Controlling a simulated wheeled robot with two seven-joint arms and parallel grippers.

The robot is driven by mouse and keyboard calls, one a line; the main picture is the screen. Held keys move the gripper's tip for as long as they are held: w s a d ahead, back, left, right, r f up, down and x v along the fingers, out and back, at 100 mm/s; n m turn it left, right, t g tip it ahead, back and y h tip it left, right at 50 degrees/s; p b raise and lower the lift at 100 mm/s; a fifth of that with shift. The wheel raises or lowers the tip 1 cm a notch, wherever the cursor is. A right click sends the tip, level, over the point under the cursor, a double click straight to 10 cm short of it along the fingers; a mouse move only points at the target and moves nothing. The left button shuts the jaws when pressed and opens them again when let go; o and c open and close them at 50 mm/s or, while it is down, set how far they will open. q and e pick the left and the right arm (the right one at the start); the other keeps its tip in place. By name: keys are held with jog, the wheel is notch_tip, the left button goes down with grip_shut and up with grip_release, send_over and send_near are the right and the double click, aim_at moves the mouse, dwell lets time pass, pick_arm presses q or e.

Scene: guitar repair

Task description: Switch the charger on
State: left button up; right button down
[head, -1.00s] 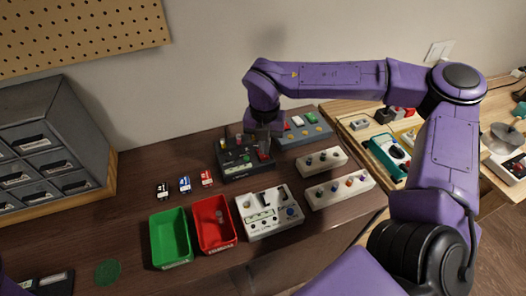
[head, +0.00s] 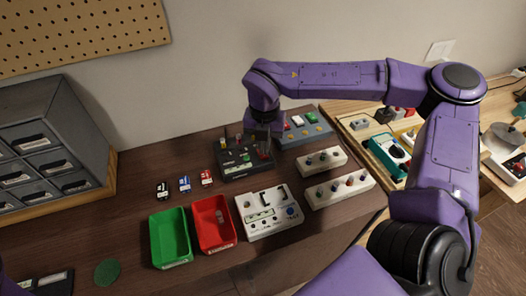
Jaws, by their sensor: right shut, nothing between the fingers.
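The charger is probably the black box (head: 236,173) at the back of the dark bench, with a light label on its front and small coloured parts on top. My right gripper (head: 263,148) is shut and empty. It points down at the box's right rear part and hides some of its top. I cannot tell whether the fingers touch the box or which way its switch is set. My left gripper is out of view.
A green bin (head: 152,240) and a red bin (head: 199,243) stand in front, beside a white device (head: 250,232). White multi-knob boxes (head: 340,188) lie to the right, a grey-blue box (head: 318,138) behind. Three small batteries (head: 185,184) lie left. A drawer cabinet (head: 75,128) stands far left.

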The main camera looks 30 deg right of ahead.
jog(key=shift+f+b, duration=0.55)
jog(key=shift+f, duration=0.3)
notch_tip(320, 180, up, 7)
jog(key=p, duration=0.6)
jog(key=shift+r, duration=0.15)
dwell(0.4)
jog(key=shift+s, duration=0.1)
